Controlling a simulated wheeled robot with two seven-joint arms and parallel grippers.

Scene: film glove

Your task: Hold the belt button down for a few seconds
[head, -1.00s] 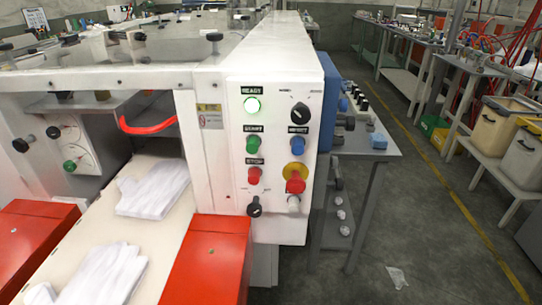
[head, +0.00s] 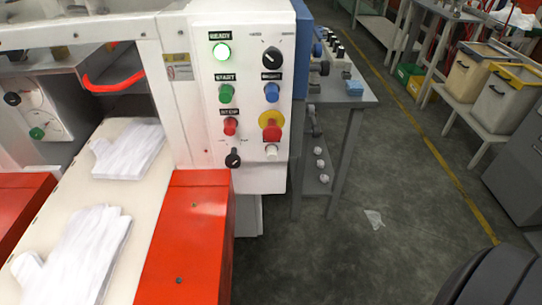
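The white control panel (head: 247,130) stands upright on the machine's end, at the upper middle of the head view. It has a lit READY lamp (head: 222,51), a green START button (head: 226,93), a blue button (head: 272,92), a red STOP button (head: 230,126) and a red emergency knob (head: 271,131) on yellow. A small white button (head: 271,152) sits at the lower right of the panel. I cannot read the word belt on any label. White gloves (head: 129,151) lie on the pale belt (head: 60,200). Neither gripper is in view, and nothing touches the panel.
A red cover (head: 184,235) juts forward below the panel. A grey side table (head: 354,95) stands right of the machine. Bins (head: 470,75) stand on a bench farther right. The floor between is open, with a scrap (head: 374,218) on it. A dark rounded shape enters at the lower right.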

